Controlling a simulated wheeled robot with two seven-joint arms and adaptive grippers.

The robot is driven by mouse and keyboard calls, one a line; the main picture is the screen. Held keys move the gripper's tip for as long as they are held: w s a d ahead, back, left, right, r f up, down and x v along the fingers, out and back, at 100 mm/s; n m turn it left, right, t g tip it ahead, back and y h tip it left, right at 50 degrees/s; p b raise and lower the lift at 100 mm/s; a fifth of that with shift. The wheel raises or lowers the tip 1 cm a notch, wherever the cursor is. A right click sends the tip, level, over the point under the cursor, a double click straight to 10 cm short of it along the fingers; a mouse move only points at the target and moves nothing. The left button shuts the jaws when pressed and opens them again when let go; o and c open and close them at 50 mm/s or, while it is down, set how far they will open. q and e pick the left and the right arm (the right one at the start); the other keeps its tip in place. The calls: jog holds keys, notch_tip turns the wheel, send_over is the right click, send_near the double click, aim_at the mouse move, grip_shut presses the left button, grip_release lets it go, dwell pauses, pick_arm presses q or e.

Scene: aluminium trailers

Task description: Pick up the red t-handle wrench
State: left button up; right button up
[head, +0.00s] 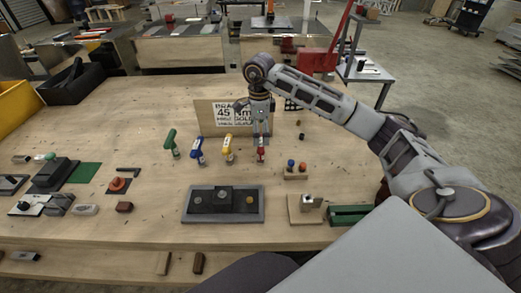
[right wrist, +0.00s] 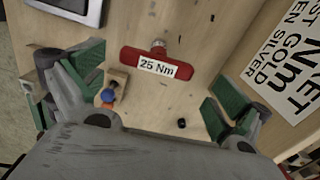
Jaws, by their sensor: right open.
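The red t-handle wrench (head: 261,151) stands upright on the wooden table at the right end of a row of t-handle wrenches. In the right wrist view its red handle (right wrist: 157,66) carries a white "25 Nm" label and lies between the spread fingers. My right gripper (head: 262,133) points down just above the wrench and hides part of it in the head view. In the right wrist view the gripper (right wrist: 152,92) is open, with green pads on both sides and nothing held. My left gripper is not in view.
Green (head: 170,139), blue (head: 197,146) and yellow (head: 228,145) t-handle wrenches stand to the left. A sign board (head: 208,112) stands behind them. A dark fixture plate (head: 190,207) lies in front, and a small wooden block with knobs (head: 296,176) sits to the right.

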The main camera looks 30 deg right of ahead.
aim_at(261, 142)
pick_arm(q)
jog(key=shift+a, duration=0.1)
pick_arm(e)
jog(key=shift+f, duration=0.15)
jog(key=shift+s+d+f+p, duration=0.15)
jog(key=shift+f+p, duration=0.15)
jog(key=shift+f, duration=2.15)
jog(key=shift+c, duration=0.4)
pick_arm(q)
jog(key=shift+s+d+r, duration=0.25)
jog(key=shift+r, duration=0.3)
pick_arm(e)
jog(key=c, duration=1)
jog(key=shift+r, duration=0.25)
jog(key=shift+c, duration=0.2)
